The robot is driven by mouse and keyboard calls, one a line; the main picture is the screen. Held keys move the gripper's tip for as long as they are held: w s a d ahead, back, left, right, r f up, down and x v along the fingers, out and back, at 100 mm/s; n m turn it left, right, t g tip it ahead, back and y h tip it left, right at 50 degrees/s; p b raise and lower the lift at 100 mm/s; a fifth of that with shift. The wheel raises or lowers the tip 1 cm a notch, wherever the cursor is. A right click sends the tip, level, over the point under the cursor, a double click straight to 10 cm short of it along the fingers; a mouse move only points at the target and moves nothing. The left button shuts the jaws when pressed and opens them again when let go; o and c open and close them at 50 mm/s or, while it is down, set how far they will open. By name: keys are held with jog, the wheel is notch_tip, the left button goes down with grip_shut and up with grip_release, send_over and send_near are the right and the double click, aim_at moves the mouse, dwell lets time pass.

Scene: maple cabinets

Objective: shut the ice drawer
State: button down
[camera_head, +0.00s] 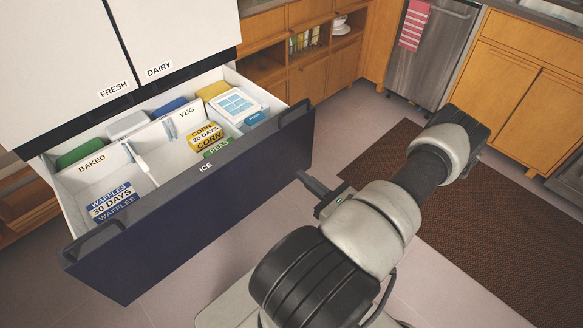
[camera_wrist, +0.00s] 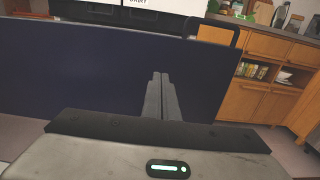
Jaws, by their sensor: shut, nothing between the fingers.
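The ice drawer (camera_head: 205,205) is a dark navy freezer drawer labelled ICE, pulled well out below the white fridge doors in the head view. Its white inside shows, with sections marked BAKED and VEG. A black handle bar (camera_head: 294,113) stands at the right of its front's top edge. My gripper (camera_head: 303,178) is shut and empty in front of the right part of the drawer front. In the wrist view the gripper's closed fingers (camera_wrist: 162,95) point at the navy front (camera_wrist: 90,75). I cannot tell whether they touch it.
In the drawer lie a waffles box (camera_head: 112,203), a corn box (camera_head: 205,137) and other packs. White fridge doors (camera_head: 60,60) stand above. A brown mat (camera_head: 480,210) lies on the floor at right. Wooden cabinets (camera_head: 520,75) and a steel dishwasher (camera_head: 430,55) line the back.

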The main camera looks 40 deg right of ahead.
aim_at(269, 150)
jog(key=w+b, duration=0.1)
jog(key=w, duration=1.2)
jog(key=shift+a, duration=0.1)
jog(key=shift+w+r, duration=0.1)
jog(key=shift+w, duration=0.05)
